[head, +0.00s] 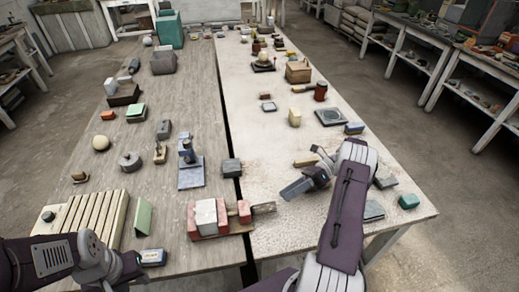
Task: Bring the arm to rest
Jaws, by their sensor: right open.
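My right arm reaches in from the bottom right over the pale table, with its elbow bent and its wrist turned left. My right gripper (297,187) is open above the front part of that table, and I see nothing held in it. My left arm is folded low at the bottom left corner, in front of the wooden table; its fingers do not show. A pale plaster sphere (101,142) rests on the wooden table. Another pale ball (263,55) sits on a dark stand on the pale table.
A cream ribbed block (84,217) and a green wedge (143,216) lie close to my left arm. A brick-red holder with pale blocks (205,217) stands at the front middle. A grey block (374,211) and a green box (409,201) lie right of my right arm.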

